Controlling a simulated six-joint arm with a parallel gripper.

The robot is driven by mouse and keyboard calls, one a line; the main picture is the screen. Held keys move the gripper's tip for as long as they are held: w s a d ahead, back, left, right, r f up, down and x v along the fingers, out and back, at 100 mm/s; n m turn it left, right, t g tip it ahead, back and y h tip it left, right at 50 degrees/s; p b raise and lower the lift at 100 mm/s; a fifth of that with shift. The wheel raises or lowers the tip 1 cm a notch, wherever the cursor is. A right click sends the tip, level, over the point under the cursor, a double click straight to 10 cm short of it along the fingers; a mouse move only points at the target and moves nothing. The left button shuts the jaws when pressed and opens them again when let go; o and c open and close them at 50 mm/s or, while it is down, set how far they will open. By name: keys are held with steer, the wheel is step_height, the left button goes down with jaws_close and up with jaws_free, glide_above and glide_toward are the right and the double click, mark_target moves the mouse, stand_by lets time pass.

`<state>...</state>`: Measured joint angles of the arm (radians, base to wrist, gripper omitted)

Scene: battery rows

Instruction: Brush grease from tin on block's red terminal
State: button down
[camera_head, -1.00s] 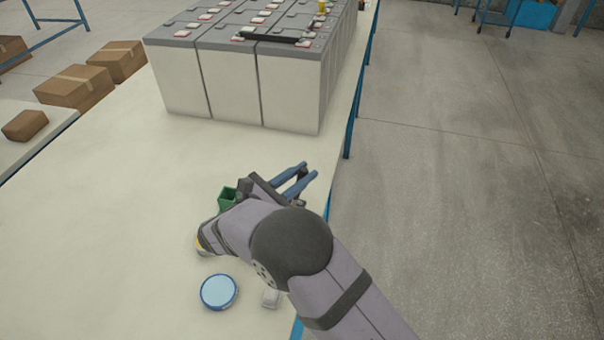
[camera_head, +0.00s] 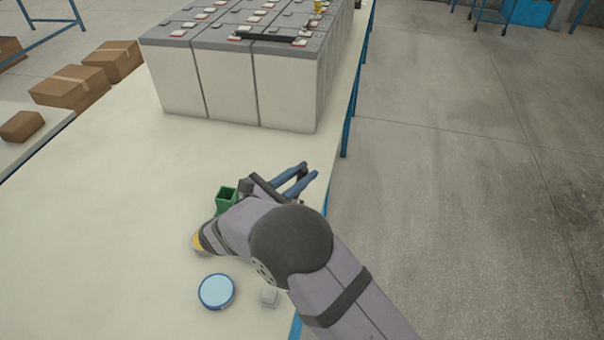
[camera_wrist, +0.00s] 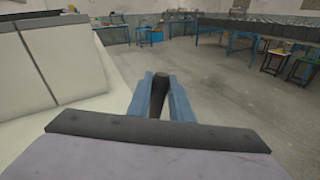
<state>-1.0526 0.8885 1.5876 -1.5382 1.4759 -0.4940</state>
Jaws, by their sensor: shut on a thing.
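My gripper (camera_head: 294,180) is above the table's right part, nearer than the batteries. Its blue fingers are shut on a dark, slim thing that looks like the brush (camera_wrist: 158,92); no bristles can be made out. Grey-topped battery blocks (camera_head: 284,88) stand in rows at the back, with small red-and-white terminal spots (camera_head: 234,38) on top. A round tin or lid with a blue rim (camera_head: 217,291) lies on the table at the front. A yellowish round thing (camera_head: 199,243), perhaps the open tin, is partly hidden behind my arm.
A green open box (camera_head: 226,198) stands just left of my gripper. A small grey-white piece (camera_head: 269,297) lies beside my arm. A black bar (camera_head: 265,37) and a yellow item (camera_head: 318,6) are on the batteries. The table (camera_head: 110,215) is clear at left.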

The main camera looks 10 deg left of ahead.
steer(key=shift+a, duration=0.4)
stand_by(0.3)
steer(key=shift+d, duration=0.2)
stand_by(0.6)
steer(key=shift+r+p, duration=2.3)
steer(key=shift+r, duration=1.25)
steer(key=shift+f, duration=0.1)
